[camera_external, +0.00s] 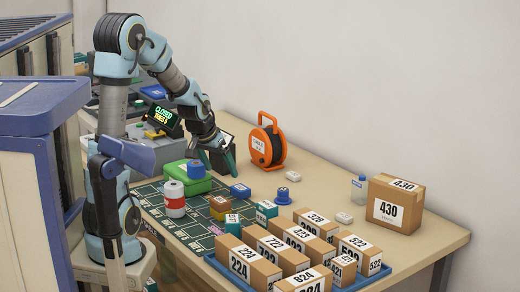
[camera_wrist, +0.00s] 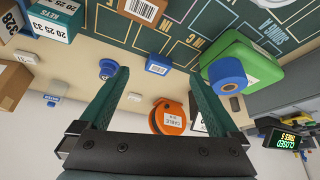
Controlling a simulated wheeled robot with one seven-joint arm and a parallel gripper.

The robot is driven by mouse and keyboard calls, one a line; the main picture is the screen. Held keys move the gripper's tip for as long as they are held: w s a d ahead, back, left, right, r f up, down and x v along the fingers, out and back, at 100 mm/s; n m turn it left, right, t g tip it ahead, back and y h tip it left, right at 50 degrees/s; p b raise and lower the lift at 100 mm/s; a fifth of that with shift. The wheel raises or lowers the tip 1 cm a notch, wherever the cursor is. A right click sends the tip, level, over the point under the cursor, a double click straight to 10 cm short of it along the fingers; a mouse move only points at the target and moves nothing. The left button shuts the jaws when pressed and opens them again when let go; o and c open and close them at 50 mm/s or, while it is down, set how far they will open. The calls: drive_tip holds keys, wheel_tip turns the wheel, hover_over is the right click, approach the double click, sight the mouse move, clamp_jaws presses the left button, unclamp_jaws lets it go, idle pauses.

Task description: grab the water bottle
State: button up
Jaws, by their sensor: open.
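The water bottle (camera_external: 358,189) is small and translucent with a blue cap. It stands upright on the table just left of the large 430 box in the external view. In the wrist view, which is upside down, the bottle (camera_wrist: 52,99) appears small near the left edge, outside the jaws. My gripper (camera_external: 224,155) is open and empty above the far side of the table, well to the left of the bottle. Its two green fingers (camera_wrist: 160,80) are spread wide in the wrist view.
An orange cable reel (camera_external: 267,145) stands between my gripper and the bottle's side. A blue spool (camera_external: 282,196) and a white block (camera_external: 343,217) lie nearby. The 430 box (camera_external: 395,202) stands close beside the bottle. A blue tray (camera_external: 374,282) of numbered boxes fills the front.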

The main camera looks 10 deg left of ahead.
drive_tip(key=w+d+m+t+h+b, duration=0.1)
drive_tip(key=w+d+m+h, duration=0.15)
drive_tip(key=d, duration=0.75)
drive_tip(key=w+d+m+t+h+b, duration=0.15)
drive_tip(key=w+d, duration=0.25)
drive_tip(key=d, duration=0.6)
drive_tip(key=t+h, duration=0.2)
drive_tip(key=h, duration=0.2)
approach(358, 182)
drive_tip(key=shift+m, duration=0.4)
drive_tip(key=x, duration=0.4)
drive_tip(key=shift+w+r, duration=0.2)
drive_tip(key=shift+w, duration=0.1)
drive_tip(key=shift+d+f, duration=0.25)
drive_tip(key=shift+f, duration=0.05)
drive_tip(key=shift+p+x, duration=1.9)
drive_tip(key=shift+x, duration=3.35)
drive_tip(key=shift+a+f, duration=0.15)
drive_tip(key=shift+a, duration=0.05)
drive_tip(key=c, duration=1.4)
